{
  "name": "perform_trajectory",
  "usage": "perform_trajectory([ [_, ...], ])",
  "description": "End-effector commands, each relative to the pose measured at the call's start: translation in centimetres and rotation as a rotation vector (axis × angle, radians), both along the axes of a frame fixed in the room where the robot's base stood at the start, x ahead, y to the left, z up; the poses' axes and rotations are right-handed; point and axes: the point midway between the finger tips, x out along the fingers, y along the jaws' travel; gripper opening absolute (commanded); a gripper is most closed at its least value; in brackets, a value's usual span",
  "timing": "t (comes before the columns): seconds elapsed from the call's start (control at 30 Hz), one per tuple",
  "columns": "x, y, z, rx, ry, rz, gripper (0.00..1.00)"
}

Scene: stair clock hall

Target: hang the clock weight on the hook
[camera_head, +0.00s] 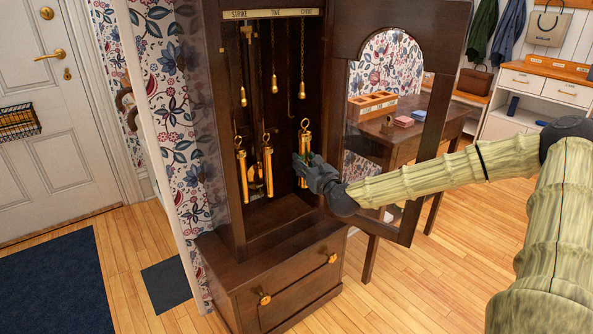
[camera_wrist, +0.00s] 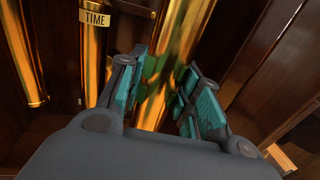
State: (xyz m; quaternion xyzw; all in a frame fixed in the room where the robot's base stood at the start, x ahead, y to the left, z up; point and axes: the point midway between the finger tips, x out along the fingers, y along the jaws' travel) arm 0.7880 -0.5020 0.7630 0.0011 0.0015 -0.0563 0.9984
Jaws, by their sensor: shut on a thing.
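My gripper (camera_head: 305,165) is shut on a brass clock weight (camera_head: 305,139) at the right inside the tall clock case. The weight is a shiny upright cylinder with a ring on top. In the wrist view the brass (camera_wrist: 158,105) shows between my two fingers (camera_wrist: 162,68). Above it a chain ends in a small brass hook piece (camera_head: 302,91), with a visible gap between it and the ring. Two similar weights, a left one (camera_head: 242,172) and a middle one (camera_head: 267,168), stand or hang beside it; I cannot tell which. The middle weight carries a TIME label (camera_wrist: 95,18).
The dark clock case (camera_head: 228,120) has a label strip (camera_head: 268,14) on top and two other chain ends, left (camera_head: 243,97) and middle (camera_head: 274,84). Its glazed door (camera_head: 428,120) stands open at the right, close to my arm. A desk (camera_head: 450,118) stands behind the door.

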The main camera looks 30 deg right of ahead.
Motion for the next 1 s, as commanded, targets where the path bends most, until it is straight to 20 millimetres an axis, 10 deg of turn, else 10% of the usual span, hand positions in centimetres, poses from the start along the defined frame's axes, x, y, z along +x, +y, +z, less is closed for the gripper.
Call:
perform_trajectory([
  [1.0,2.0,-0.7,0.1,-0.01,-0.008,-0.003,0.0],
])
